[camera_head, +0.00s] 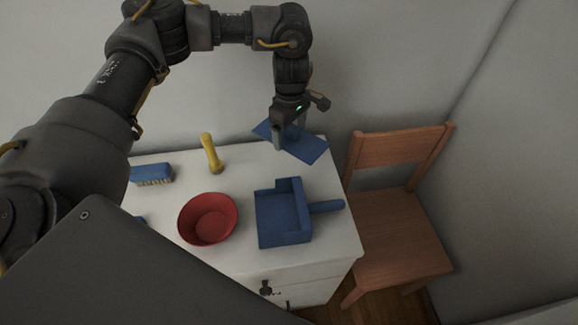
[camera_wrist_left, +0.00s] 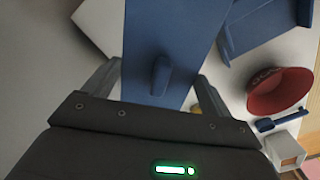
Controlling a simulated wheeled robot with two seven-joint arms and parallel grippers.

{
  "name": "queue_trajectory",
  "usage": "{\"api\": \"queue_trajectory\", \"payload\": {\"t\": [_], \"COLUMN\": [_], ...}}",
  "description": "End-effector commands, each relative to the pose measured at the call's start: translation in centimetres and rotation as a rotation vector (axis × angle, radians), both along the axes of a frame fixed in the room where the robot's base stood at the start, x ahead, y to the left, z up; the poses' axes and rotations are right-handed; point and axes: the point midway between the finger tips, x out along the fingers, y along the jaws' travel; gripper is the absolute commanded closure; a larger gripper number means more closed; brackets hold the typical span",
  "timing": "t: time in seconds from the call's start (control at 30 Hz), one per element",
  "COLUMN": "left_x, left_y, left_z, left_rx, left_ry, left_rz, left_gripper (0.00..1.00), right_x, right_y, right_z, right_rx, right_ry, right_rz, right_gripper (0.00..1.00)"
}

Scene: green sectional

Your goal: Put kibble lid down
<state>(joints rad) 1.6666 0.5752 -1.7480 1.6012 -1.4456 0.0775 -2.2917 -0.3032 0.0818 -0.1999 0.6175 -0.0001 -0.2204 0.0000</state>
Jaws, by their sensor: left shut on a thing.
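The kibble lid (camera_head: 309,149) is a flat blue rectangular panel, held at the back right of the white cabinet top (camera_head: 240,165). In the left wrist view the lid (camera_wrist_left: 180,35) fills the middle, with a raised blue handle (camera_wrist_left: 160,76) between the fingers. My left gripper (camera_head: 287,136) points down and is shut on the lid by its handle. Its fingers hide part of the lid in the head view. Whether the lid's underside touches the cabinet top or wall is hard to tell. My right gripper is in neither view.
A blue dustpan (camera_head: 280,222) lies on the cabinet in front of the lid, its handle over the right edge. A red bowl (camera_head: 208,218), a yellow bone-like object (camera_head: 211,153) and a blue brush (camera_head: 152,174) lie further left. A wooden chair (camera_head: 395,225) stands right.

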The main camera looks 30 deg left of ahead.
Motion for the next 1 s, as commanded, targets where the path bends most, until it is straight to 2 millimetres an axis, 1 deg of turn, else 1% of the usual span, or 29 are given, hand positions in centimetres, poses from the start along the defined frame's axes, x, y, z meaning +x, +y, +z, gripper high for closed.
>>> {"api": "queue_trajectory", "payload": {"t": [0.03,0.2,0.27,0.4,0.5,0.6,0.77,0.9,1.0], "left_x": [0.2,0.3,0.2,0.1,0.1,0.2,0.2,0.1,0.2], "left_y": [0.3,0.6,0.6,0.5,0.6,0.5,0.5,0.5,0.5], "left_z": [-0.4,-0.8,-1.6,-4.2,-5.6,-6.2,-6.7,-8.9,-10.0], "left_rx": [-0.002,0.0,-0.001,-0.001,-0.001,-0.001,0.0,-0.002,-0.001], "left_ry": [0.0,-0.001,0.001,0.002,0.0,-0.001,-0.002,0.001,-0.001], "left_rz": [0.021,0.038,0.038,0.038,0.037,0.036,0.035,0.037,0.037], "left_gripper": [0.38,0.38,0.38,0.38,0.38,0.38,0.38,0.38,0.38], "right_x": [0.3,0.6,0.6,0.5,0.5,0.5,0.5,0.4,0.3], "right_y": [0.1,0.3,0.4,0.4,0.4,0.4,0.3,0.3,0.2], "right_z": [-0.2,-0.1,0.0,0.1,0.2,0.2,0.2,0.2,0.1], "right_rx": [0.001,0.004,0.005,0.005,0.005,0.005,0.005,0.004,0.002], "right_ry": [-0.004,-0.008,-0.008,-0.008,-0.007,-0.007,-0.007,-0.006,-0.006], "right_rz": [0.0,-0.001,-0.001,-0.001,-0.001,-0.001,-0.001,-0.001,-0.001], "right_gripper": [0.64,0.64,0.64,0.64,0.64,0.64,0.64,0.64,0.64]}}
